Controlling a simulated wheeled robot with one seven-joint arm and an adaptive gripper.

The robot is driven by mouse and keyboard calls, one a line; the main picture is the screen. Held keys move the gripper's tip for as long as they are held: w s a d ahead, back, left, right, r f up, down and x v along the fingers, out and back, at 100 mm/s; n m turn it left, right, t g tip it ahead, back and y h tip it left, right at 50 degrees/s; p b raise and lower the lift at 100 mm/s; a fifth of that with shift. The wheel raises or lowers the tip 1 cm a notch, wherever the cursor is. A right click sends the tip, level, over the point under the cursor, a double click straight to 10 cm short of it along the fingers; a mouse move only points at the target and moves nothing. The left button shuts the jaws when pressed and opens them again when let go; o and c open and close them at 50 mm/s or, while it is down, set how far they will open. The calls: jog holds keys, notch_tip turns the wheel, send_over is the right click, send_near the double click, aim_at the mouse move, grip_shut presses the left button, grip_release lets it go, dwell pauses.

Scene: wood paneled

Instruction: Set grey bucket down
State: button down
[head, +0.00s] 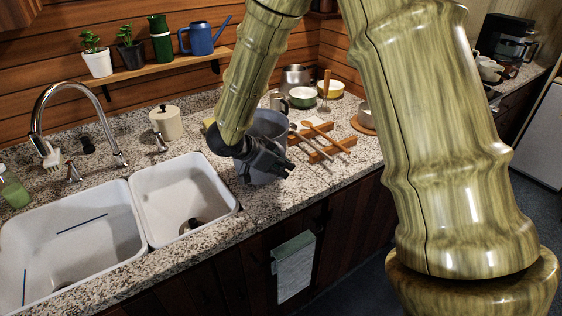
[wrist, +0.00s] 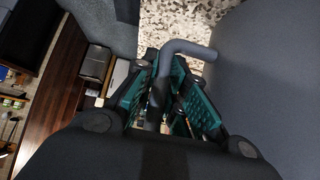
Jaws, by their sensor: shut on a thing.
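The grey bucket (head: 270,125) is at the counter beside the right sink basin in the head view, partly hidden behind my arm and gripper. In the wrist view its grey side (wrist: 275,75) fills the right, and its curved handle (wrist: 186,47) runs between the finger pads. My gripper (head: 281,168) is shut on that handle; the fingers also show in the wrist view (wrist: 165,95). The bucket looks upright and close to the granite counter (head: 222,238). I cannot tell whether its base touches the counter.
A double white sink (head: 140,212) with a tall faucet (head: 40,105) lies to the left. A wooden rack (head: 325,146) with utensils is right of the bucket. A lidded white canister (head: 166,122), bowls (head: 303,97) and a pot (head: 296,77) stand behind. A towel (head: 294,266) hangs on the cabinet front.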

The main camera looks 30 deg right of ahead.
jog(key=shift+w+f, duration=0.1)
jog(key=shift+f, duration=0.6)
jog(key=c, duration=1.9)
grip_release()
jog(key=shift+f, duration=0.2)
jog(key=o, duration=0.4)
jog(key=shift+r, duration=0.1)
jog(key=shift+o, duration=0.2)
jog(key=shift+a, duration=0.15)
jog(key=b+v, duration=0.1)
jog(key=v, duration=1.1)
